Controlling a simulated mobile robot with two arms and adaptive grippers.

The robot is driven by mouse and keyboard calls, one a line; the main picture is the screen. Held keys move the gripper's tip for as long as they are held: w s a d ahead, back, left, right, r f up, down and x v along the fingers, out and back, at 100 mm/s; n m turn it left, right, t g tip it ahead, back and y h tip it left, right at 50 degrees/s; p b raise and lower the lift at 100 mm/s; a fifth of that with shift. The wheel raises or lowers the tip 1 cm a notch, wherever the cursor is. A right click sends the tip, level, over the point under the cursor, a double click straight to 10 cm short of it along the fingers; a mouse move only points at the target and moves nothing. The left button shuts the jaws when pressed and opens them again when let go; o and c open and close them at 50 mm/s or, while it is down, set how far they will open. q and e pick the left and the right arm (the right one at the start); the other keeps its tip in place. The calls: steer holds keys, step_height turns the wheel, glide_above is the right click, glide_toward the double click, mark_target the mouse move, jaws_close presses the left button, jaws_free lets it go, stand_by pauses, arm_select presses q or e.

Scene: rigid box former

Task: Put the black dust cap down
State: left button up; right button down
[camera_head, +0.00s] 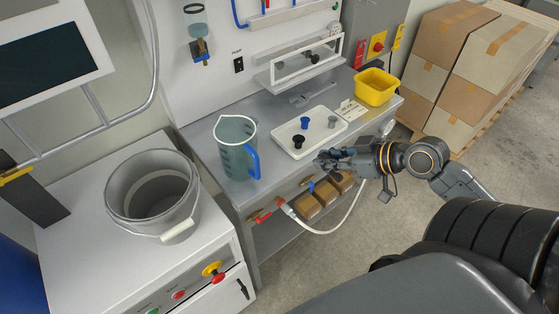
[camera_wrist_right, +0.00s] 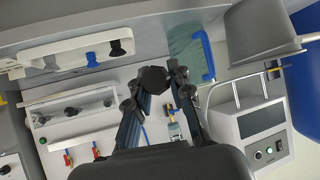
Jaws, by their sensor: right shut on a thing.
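My right gripper (camera_head: 322,160) is at the front edge of the grey bench, in front of the white tray (camera_head: 284,133). In the wrist view the right gripper (camera_wrist_right: 157,82) is shut on a round black dust cap (camera_wrist_right: 153,79) between its fingertips. In the head view the held cap cannot be told from the dark fingers. A blue cap (camera_head: 305,122), a grey cap (camera_head: 331,121) and another black cap (camera_head: 298,141) stand apart on the tray. The tray also shows in the wrist view (camera_wrist_right: 72,50). My left gripper is not in view.
A clear measuring jug (camera_head: 233,148) with a blue handle stands left of the tray. A yellow bin (camera_head: 375,87) is at the bench's far right end. Brown boxes (camera_head: 322,200) and a white hose (camera_head: 335,224) are below the bench edge. A grey bucket (camera_head: 153,194) stands at left.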

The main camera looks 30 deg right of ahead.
steer(key=r, duration=0.3)
steer(key=shift+w+d+r+n+y, duration=0.15)
steer(key=shift+w+r+n+y, duration=0.15)
steer(key=shift+w+n, duration=0.1)
steer(key=shift+w+r, duration=0.1)
steer(key=shift+r, duration=0.25)
steer(key=w+d+r+x, duration=0.1)
steer(key=r+x, duration=0.1)
steer(key=x, duration=0.8)
glide_above(279, 163)
steer(key=f, duration=0.3)
steer(key=f+p, duration=0.1)
steer(key=f, duration=0.1)
steer(key=shift+s+d+f, duration=0.15)
steer(key=shift+s, duration=0.2)
steer(key=shift+w+a+f, duration=0.2)
steer(key=shift+w+f, duration=0.2)
steer(key=shift+f, duration=0.15)
step_height(279, 163, down, 3)
steer(key=shift+r+p, duration=0.1)
steer(key=shift+p, duration=0.35)
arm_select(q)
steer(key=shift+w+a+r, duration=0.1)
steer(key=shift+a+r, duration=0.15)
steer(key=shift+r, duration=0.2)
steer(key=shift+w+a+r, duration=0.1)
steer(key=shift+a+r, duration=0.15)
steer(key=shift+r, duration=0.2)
